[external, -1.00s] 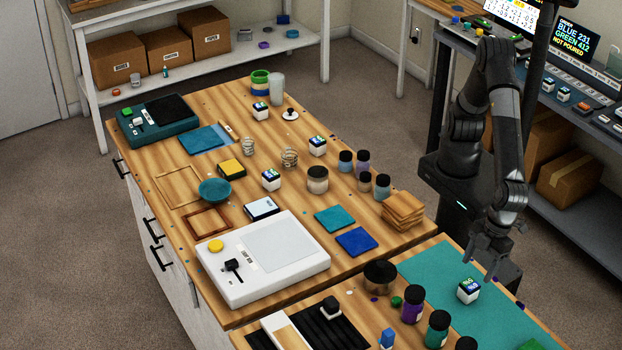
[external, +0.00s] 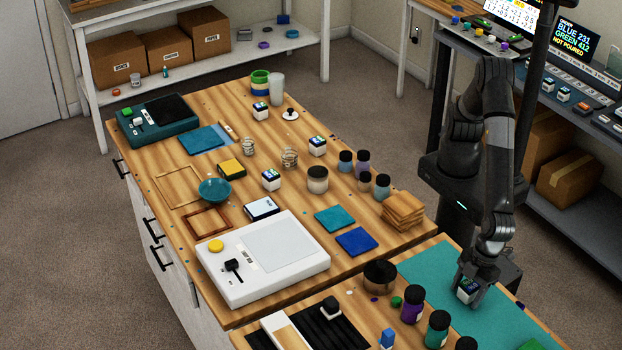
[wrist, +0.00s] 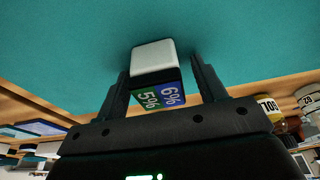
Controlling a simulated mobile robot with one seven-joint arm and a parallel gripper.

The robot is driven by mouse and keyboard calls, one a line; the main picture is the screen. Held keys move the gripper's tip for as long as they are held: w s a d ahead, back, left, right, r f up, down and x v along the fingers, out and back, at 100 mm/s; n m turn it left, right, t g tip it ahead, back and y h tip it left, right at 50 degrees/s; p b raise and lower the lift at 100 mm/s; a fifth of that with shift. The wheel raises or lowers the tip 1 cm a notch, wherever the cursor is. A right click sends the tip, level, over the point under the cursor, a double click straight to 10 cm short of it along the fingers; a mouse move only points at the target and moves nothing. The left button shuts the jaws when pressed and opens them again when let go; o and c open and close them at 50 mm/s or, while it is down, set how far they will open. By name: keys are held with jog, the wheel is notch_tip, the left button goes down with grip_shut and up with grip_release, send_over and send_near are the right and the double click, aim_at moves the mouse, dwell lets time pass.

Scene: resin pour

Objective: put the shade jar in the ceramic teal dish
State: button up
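A small white, cube-shaped shade jar (external: 464,294) with a dark face and green and blue labels stands on the teal mat at the front right. In the wrist view, the jar (wrist: 153,58) sits between my fingers, its labels reading 5% and 6%. My gripper (external: 468,292) is lowered around it. In the wrist view my gripper (wrist: 160,68) has a finger on each side of the jar, with narrow gaps showing, so it looks open. The ceramic teal dish (external: 215,190) is a round bowl on the wooden table at left centre, far from my gripper.
Similar white cubes (external: 271,180) stand on the wooden table, one close to the dish. A white scale-like device (external: 262,258), dark-capped jars (external: 412,304) and wooden coasters (external: 402,209) lie between my gripper and the dish. The teal mat (external: 425,262) has free room.

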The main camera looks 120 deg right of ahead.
aim_at(467, 286)
jog(key=c, duration=1.1)
jog(key=shift+r, duration=0.55)
notch_tip(467, 286, up, 3)
jog(key=shift+f, duration=0.15)
jog(key=w+d+r, duration=0.1)
jog(key=d+r, duration=0.1)
jog(key=d, duration=0.1)
jog(key=w+d+r, duration=0.1)
jog(key=d+r, duration=0.1)
jog(key=d, duration=0.2)
jog(key=w+d+r, duration=0.1)
jog(key=d+r, duration=0.2)
jog(key=d, duration=0.1)
jog(key=shift+d+r, duration=0.1)
jog(key=shift+d, duration=0.1)
